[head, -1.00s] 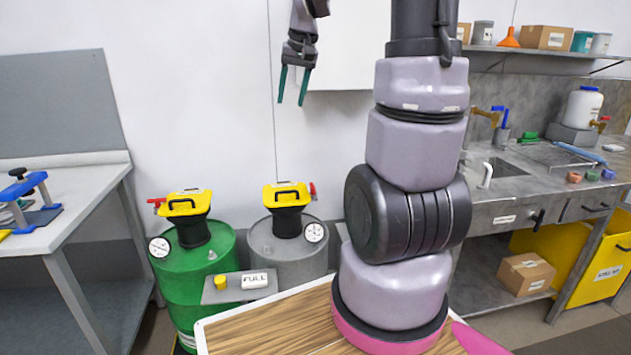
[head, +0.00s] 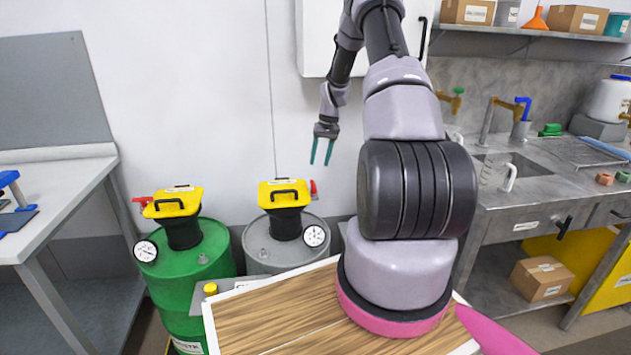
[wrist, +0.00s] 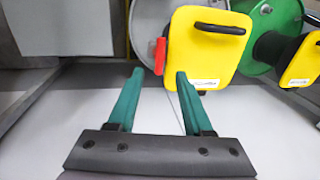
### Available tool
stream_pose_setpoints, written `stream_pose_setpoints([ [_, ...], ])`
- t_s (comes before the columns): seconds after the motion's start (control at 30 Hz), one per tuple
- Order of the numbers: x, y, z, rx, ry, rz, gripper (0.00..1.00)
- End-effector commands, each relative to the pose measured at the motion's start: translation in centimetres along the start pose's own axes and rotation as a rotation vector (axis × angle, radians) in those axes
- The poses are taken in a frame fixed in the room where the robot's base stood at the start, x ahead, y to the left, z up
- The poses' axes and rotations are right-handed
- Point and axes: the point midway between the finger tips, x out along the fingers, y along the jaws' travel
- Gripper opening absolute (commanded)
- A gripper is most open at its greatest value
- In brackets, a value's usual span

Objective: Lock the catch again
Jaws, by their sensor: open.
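A grey drum (head: 262,254) carries a yellow agitator head (head: 284,193) with a black handle. A small red catch (head: 313,188) stands upright at that head's right side. A green drum (head: 195,265) to the left has a similar yellow head (head: 172,202), with a red catch (head: 142,200) sticking out to the left. My gripper (head: 321,163) hangs open and empty, fingers down, above and slightly right of the grey drum's head. In the wrist view, the red catch (wrist: 160,55) shows just beyond my fingertips (wrist: 160,76), beside the yellow head (wrist: 207,48). They look apart.
A wooden-topped board (head: 265,315) lies in front of the drums. A white cabinet (head: 318,40) hangs on the wall near my arm. A bench (head: 60,200) stands left and a sink counter (head: 530,195) right. The wall space around my gripper is clear.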

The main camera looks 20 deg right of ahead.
Motion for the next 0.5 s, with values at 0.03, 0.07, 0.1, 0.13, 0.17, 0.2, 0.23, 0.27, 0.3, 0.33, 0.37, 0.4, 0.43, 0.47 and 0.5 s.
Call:
stream_pose_setpoints([
  [0.03,1.0,0.0,0.1,0.000,-0.004,-0.001,0.51],
  [0.07,1.5,-0.1,0.1,0.000,-0.004,-0.001,0.51],
  [0.1,2.3,-0.1,0.1,0.000,-0.004,0.000,0.51],
  [0.13,2.9,-0.1,0.1,-0.001,-0.005,0.000,0.51],
  [0.17,3.5,-0.1,0.1,-0.001,-0.004,0.000,0.51],
  [0.2,4.3,-0.1,0.1,-0.002,-0.004,0.000,0.51],
  [0.23,4.9,-0.1,0.1,-0.001,-0.004,0.000,0.51],
  [0.27,5.4,-0.1,0.1,-0.001,-0.004,0.000,0.51],
  [0.3,6.1,-0.1,0.1,-0.001,-0.003,0.000,0.51],
  [0.33,6.6,-0.1,0.1,0.000,-0.003,0.000,0.51],
  [0.37,7.0,-0.1,0.1,0.000,-0.003,0.000,0.51],
  [0.4,7.6,-0.1,0.1,0.000,-0.002,0.000,0.51],
  [0.43,8.0,-0.1,0.1,0.000,-0.002,0.000,0.51],
  [0.47,8.3,-0.1,0.1,0.000,-0.002,0.000,0.51],
  [0.5,8.6,-0.1,0.1,0.000,-0.002,0.000,0.51],
])
